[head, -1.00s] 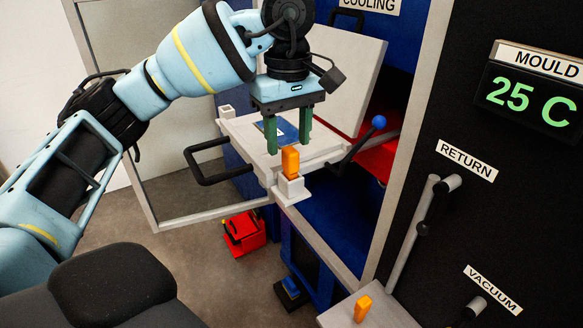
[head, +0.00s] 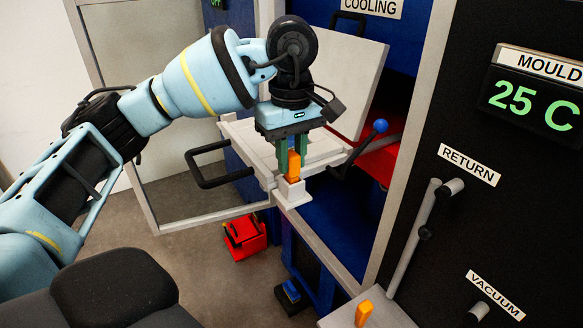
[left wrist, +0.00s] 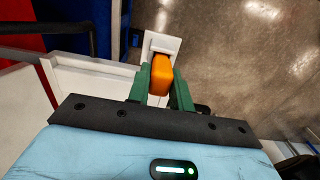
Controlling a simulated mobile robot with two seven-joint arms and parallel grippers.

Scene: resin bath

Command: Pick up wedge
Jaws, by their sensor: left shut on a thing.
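An orange wedge (head: 293,166) stands upright in a small white holder (head: 292,192) on the front corner of the white mould tray. My left gripper (head: 294,160) points down over it, its green fingers shut on the upper part of the wedge. In the left wrist view the wedge (left wrist: 161,75) sits between the two green fingers, with the white holder (left wrist: 163,42) around and beyond it. The wedge's lower end is hidden in the holder. A second orange wedge (head: 364,311) stands on a pale surface at the bottom right. My right gripper is not in view.
A black handle (head: 205,170) juts from the tray's left side, and a blue-knobbed lever (head: 380,126) stands at its right. A tilted white lid (head: 345,70) rises behind. A red box (head: 245,236) sits on the floor below.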

